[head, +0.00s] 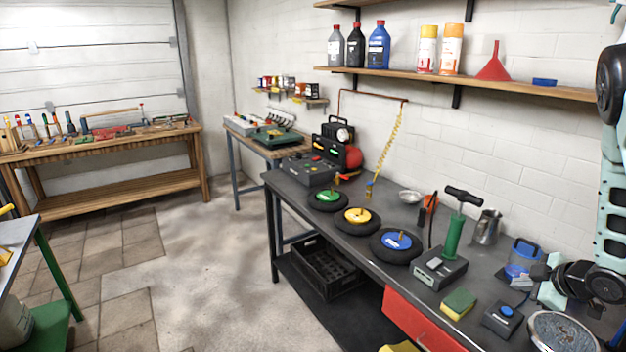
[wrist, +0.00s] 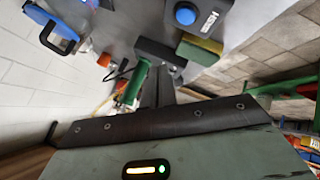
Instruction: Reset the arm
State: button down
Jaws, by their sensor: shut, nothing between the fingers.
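My arm comes down at the right edge of the head view, with pale green links and dark joints. My gripper's dark fingers (wrist: 157,88) show in the wrist view, together and empty. They hang over the workbench, close to a green hand pump (wrist: 135,82) in that picture, with no contact visible. In the head view my fingertips cannot be made out clearly among the dark parts at the right. The grey-black workbench (head: 290,187) lies below and left of my arm.
Near my arm are a blue-button box (head: 503,318), a sponge (head: 459,304), a blue-handled container (head: 522,258), a metal jug (head: 487,227) and the upright green pump (head: 454,238). Three wheels run farther left. A shelf (head: 480,82) with bottles hangs above. Open floor (head: 220,290) lies left.

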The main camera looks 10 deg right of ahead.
jog(key=w+a+r+m+g, duration=0.1)
jog(key=w+a+r, duration=0.25)
jog(key=a, duration=0.55)
jog(key=w+a+r+m+g, duration=0.1)
jog(key=w+a+r, duration=0.25)
jog(key=a, duration=0.55)
jog(key=s+a+r+g, duration=0.1)
jog(key=s+a+r, duration=0.15)
jog(key=a, duration=0.35)
jog(key=s+a+r+g, duration=0.1)
jog(key=s+a, duration=0.2)
jog(key=a, duration=0.2)
jog(key=s+a+r+g, duration=0.2)
jog(key=s+a, duration=0.5)
jog(key=s, duration=0.4)
jog(key=s+a+r+g, duration=0.3)
jog(key=s+a, duration=0.5)
jog(key=s, duration=0.4)
jog(key=shift+s+r, duration=0.2)
jog(key=shift+r, duration=0.1)
jog(key=shift+a, duration=0.1)
